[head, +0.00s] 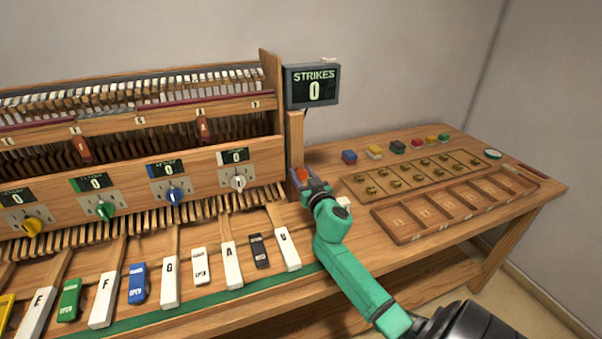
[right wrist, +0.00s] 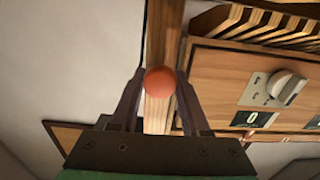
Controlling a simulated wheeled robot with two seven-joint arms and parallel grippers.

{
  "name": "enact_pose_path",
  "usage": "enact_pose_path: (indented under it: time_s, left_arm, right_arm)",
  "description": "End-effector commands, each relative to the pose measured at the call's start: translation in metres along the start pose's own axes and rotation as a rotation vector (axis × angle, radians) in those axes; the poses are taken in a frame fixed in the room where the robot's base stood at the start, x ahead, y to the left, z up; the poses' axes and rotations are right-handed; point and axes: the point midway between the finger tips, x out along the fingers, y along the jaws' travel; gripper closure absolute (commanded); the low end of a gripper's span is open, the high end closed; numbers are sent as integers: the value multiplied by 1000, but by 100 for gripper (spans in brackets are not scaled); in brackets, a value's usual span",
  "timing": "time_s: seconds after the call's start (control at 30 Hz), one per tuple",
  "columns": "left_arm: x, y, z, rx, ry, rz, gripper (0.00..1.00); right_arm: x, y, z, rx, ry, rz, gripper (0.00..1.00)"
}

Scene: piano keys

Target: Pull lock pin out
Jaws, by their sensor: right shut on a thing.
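The lock pin shows as a round orange knob (head: 301,174) at the right end of the piano case, low beside the wooden post under the strikes display. My right gripper (head: 308,183) reaches it from the front right. In the right wrist view the orange knob (right wrist: 160,82) sits between the two dark fingers of my right gripper (right wrist: 160,76), which is shut on it. The pin's shaft is hidden, so I cannot tell how deep it sits. My left gripper is not in view.
The strikes display (head: 314,86) stands on the post and reads 0. White, green, blue and black keys (head: 168,282) lie along the front. To the right are a sectioned wooden tray (head: 437,238), a board with brass pieces (head: 381,195) and several coloured blocks (head: 398,147).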

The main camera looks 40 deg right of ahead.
Motion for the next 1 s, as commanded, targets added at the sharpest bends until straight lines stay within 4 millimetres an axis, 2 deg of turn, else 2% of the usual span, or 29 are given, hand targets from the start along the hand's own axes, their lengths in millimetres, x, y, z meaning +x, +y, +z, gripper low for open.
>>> enact_pose_path:
  time_s: [0.17, 0.43, 0.47, 0.5, 0.83, 1.0]
  left_arm:
    - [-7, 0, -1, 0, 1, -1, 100]
    - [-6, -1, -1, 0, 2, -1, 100]
    - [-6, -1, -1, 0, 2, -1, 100]
    - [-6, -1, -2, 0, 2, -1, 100]
    - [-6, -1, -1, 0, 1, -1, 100]
    - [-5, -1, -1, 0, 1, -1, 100]
  right_arm:
    - [-23, -1, 1, 2, -4, -1, 100]
    - [-25, -1, 2, 0, -3, -1, 100]
    - [-25, -1, 2, 0, -4, -1, 46]
    - [-25, -1, 2, 0, -4, -1, 42]
    - [-26, 0, 1, 1, -2, -1, 42]
    - [-47, 0, 3, 1, -4, -1, 42]
